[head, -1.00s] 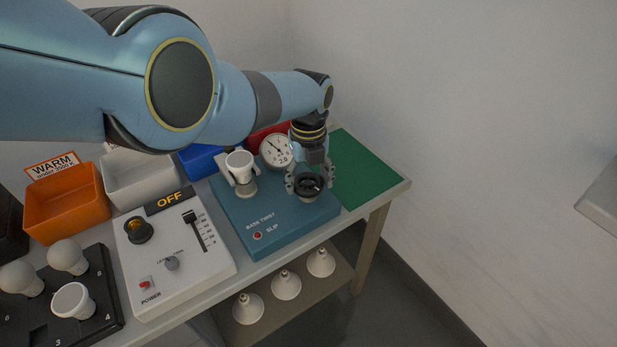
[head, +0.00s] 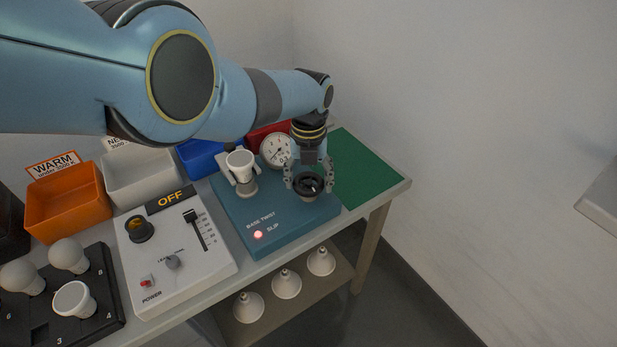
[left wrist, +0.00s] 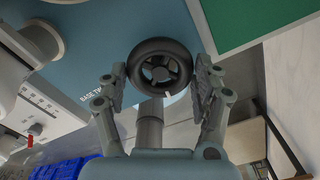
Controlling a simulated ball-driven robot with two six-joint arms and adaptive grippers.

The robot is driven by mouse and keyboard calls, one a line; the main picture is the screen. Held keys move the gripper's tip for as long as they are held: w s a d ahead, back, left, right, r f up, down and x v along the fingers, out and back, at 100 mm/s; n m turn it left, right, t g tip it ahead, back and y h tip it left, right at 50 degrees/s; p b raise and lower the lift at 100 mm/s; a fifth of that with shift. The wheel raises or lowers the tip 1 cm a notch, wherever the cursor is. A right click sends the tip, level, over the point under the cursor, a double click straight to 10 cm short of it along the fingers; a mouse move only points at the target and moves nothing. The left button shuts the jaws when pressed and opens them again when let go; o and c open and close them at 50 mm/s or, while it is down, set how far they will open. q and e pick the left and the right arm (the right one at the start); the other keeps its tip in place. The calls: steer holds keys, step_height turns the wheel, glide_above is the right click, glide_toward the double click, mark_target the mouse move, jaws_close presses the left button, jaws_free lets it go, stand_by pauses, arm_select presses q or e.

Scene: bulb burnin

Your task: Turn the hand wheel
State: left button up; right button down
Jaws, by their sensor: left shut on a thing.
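The black spoked hand wheel (head: 309,184) sits on the blue base twist tester (head: 262,220), near its right side. In the left wrist view the wheel (left wrist: 159,52) lies between my two fingers, with a small white mark on its near rim. My left gripper (head: 309,180) comes down from above and is shut on the wheel's rim from both sides. The red SLIP lamp (head: 258,234) on the tester is lit. A white bulb (head: 239,162) stands in the tester's holder, left of the wheel. A round dial (head: 276,150) stands behind. My right gripper is not in view.
A green mat (head: 362,172) lies right of the tester, bare. A white lamp panel (head: 172,258) reading OFF stands left of it. Orange (head: 62,208), white (head: 139,180) and blue bins line the back. A black tray (head: 92,312) with bulbs is at lower left.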

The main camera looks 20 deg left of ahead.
mark_target(309, 182)
arm_select(q)
steer(key=o, duration=1.2)
steer(key=shift+r, duration=0.1)
steer(key=shift+w+d+r, duration=0.1)
steer(key=shift+w+r, duration=0.05)
steer(key=shift+r, duration=0.55)
step_height(309, 182, up, 10)
steer(key=shift+r, duration=0.2)
